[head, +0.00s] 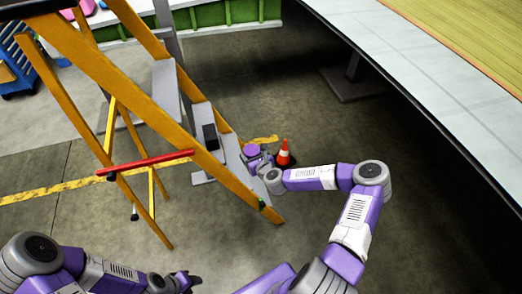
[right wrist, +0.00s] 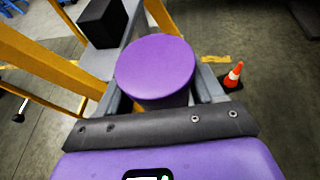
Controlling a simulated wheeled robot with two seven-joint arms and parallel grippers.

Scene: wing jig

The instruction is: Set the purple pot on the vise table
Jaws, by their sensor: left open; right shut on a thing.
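The purple pot (head: 252,151) is at my right gripper (head: 257,162), beside the lower steps of the yellow ladder. In the right wrist view the pot (right wrist: 155,68) is a purple cylinder with a flat round top. It sits between the grey fingers of the right gripper (right wrist: 160,98), which is shut on it. Whether its base touches a step is hidden. My left gripper (head: 190,282) is open and empty at the lower edge of the head view. I cannot make out a vise table in either view.
A yellow stepladder (head: 150,95) with grey steps stands at left, with a red bar (head: 150,161) across it. A black box (head: 210,137) is on a step. An orange cone (head: 284,153) stands near the pot. A large raised platform (head: 440,75) fills the upper right.

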